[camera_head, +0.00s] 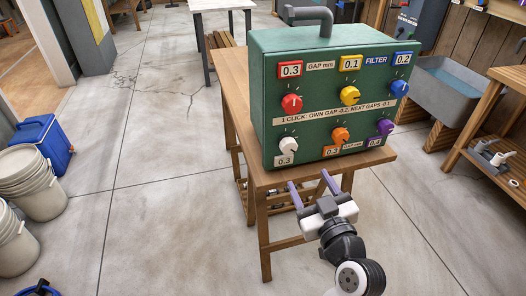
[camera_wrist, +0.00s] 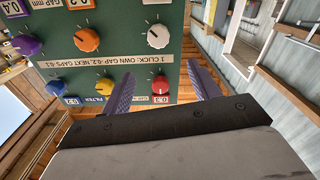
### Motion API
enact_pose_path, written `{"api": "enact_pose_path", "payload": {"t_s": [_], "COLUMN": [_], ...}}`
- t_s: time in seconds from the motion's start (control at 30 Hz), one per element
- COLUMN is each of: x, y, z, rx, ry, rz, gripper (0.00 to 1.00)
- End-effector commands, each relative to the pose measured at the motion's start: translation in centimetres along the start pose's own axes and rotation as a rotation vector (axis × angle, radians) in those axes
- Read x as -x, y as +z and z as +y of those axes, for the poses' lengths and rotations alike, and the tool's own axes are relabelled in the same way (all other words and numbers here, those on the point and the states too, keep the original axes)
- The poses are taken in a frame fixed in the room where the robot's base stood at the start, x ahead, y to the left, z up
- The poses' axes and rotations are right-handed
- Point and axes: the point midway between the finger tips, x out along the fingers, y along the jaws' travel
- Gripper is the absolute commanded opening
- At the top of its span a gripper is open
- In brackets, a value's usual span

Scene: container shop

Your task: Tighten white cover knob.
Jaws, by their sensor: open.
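The white knob (camera_head: 289,146) is at the lower left of the green box's front (camera_head: 320,118), above a label reading 0.3. In the upside-down wrist view, the white knob (camera_wrist: 158,37) is near the top middle with its pointer line showing. My gripper (camera_head: 311,184) is open and empty in front of the box's lower part, apart from the knob. In the wrist view, its two purple fingers (camera_wrist: 160,72) are spread, with the red knob (camera_wrist: 160,85) seen between them.
The box also has yellow (camera_head: 350,95), blue (camera_head: 399,88), orange (camera_head: 340,136) and purple (camera_head: 385,127) knobs with gap labels. It stands on a wooden table (camera_head: 262,180). A grey sink (camera_head: 440,92) and a bench are at right; buckets (camera_head: 35,190) and a blue cooler (camera_head: 45,142) at left.

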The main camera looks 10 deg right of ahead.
Motion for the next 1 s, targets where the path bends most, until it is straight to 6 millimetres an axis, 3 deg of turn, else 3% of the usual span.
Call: {"api": "enact_pose_path", "payload": {"t_s": [0.1,0.23,0.7,1.0], "x": [1.0,-0.1,-9.6,-12.5], "y": [0.9,1.1,0.7,1.0], "z": [0.5,0.5,0.6,0.6], "rx": [0.001,0.003,0.000,0.001], "ry": [0.007,0.002,0.003,0.005], "rz": [-0.020,-0.019,-0.020,-0.021], "gripper": [0.61,0.61,0.61,0.61]}}
